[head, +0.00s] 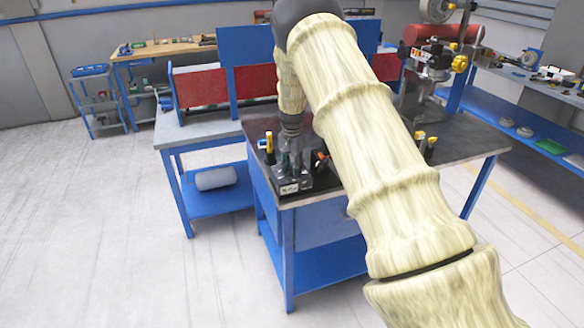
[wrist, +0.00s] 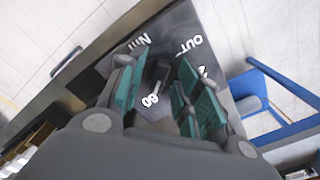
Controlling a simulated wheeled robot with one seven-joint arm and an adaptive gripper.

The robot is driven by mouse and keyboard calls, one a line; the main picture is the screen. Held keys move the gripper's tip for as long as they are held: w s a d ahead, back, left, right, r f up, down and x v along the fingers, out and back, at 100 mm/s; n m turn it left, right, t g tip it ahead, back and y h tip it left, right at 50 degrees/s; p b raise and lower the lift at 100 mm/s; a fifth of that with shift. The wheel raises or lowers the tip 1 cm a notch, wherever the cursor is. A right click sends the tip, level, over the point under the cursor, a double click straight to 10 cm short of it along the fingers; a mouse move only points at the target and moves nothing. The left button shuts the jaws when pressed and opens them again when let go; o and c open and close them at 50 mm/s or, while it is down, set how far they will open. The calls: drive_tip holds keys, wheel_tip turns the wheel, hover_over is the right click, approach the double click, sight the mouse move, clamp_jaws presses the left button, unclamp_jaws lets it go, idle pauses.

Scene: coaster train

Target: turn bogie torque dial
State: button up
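The bogie torque dial (wrist: 157,74) shows in the wrist view as a small dark knob on a grey panel with white markings "NM", "60" and "OUT". My gripper (wrist: 156,68) has its two teal-padded fingers apart, one on each side of the knob, with gaps visible between pads and knob. In the head view my gripper (head: 291,168) points down over a small grey unit (head: 291,187) with a white label, at the front left corner of the dark-topped bench (head: 330,188). The dial itself is hidden in the head view.
A yellow-handled tool (head: 269,146) stands just left of my gripper. An orange and black item (head: 321,158) is close on its right. A clamp-like machine (head: 430,66) and yellow-topped items (head: 424,140) stand further right. The floor to the left is clear.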

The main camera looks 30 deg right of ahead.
sight(292, 169)
drive_tip(key=shift+r, duration=0.1)
wheel_tip(292, 169, up, 12)
idle(0.5)
drive_tip(key=shift+f, duration=0.2)
